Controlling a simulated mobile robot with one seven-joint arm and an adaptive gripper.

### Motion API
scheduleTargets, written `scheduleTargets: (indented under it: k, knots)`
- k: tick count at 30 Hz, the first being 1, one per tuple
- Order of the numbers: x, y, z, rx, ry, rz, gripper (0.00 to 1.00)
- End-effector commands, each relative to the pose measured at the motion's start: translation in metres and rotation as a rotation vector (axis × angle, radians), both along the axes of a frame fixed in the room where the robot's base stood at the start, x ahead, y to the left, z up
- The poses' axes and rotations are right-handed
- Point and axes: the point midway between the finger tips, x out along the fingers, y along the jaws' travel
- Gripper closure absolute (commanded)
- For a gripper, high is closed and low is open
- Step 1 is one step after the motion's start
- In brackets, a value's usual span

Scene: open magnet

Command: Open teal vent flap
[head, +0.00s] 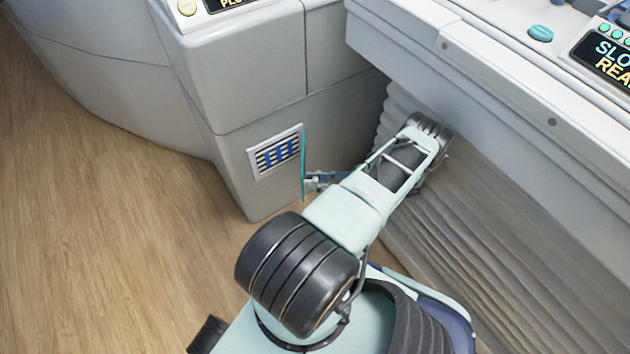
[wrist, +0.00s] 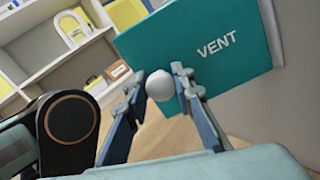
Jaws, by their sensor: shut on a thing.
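The teal vent flap (head: 303,165) shows nearly edge-on in the head view. It stands swung out from the slatted vent opening (head: 275,153) on the pale cabinet. In the wrist view the flap (wrist: 195,45) fills the upper middle and carries the word VENT. Its white round knob (wrist: 160,86) sits between my fingertips. My gripper (wrist: 159,84) is shut on this knob. In the head view my gripper (head: 312,183) is at the flap's lower right side, partly hidden by my arm.
The pale cabinet (head: 240,95) stands behind the vent, and a long bench with a pleated cover (head: 450,220) runs along the right, close to my arm. Shelves with boxes (wrist: 60,55) show in the wrist view. The wood floor (head: 100,220) is clear at left.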

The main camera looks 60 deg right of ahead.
Motion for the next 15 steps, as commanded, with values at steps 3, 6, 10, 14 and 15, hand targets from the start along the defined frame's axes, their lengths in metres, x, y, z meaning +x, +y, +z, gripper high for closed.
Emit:
scheduleTargets:
  k: [3,6,10,14,15]
  knots:
    - [0.0000,-0.0006,-0.0001,0.000,0.001,0.001,1.00]
    - [0.0000,-0.0006,-0.0001,-0.001,0.001,0.000,1.00]
    - [0.0001,-0.0005,-0.0001,0.000,0.000,0.000,1.00]
    - [0.0000,-0.0004,-0.0001,0.000,0.000,0.000,0.64]
    - [0.0000,-0.0004,-0.0001,0.000,0.000,0.000,0.60]
